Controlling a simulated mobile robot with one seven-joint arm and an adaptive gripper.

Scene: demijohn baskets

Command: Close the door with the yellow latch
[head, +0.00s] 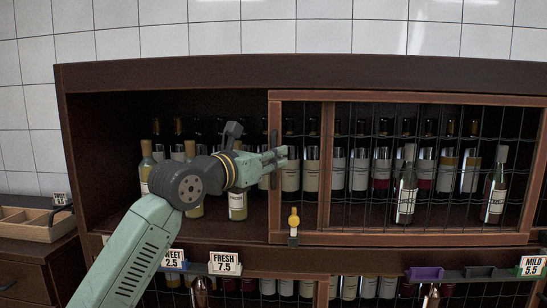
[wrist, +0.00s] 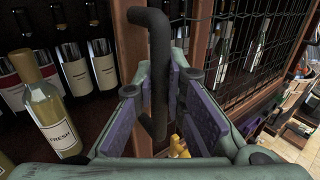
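The door (head: 300,96) is a brown wooden frame with dark wire mesh, on the right of the upper cabinet; the left part of the cabinet is open. The yellow latch (head: 293,222) sits at the door's lower left and also shows low in the wrist view (wrist: 178,147). A dark vertical bar handle (wrist: 158,60) is on the door's left upright. My gripper (head: 278,160) is at the handle, its fingers apart on either side of the bar in the wrist view. I cannot tell whether either finger touches it.
Bottles stand inside the open left part, among them a pale one labelled FRESH (wrist: 55,115) left of my gripper. More bottles (head: 408,190) stand at the right. Price cards (head: 225,263) line the ledge below. A wooden tray (head: 35,224) is at far left.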

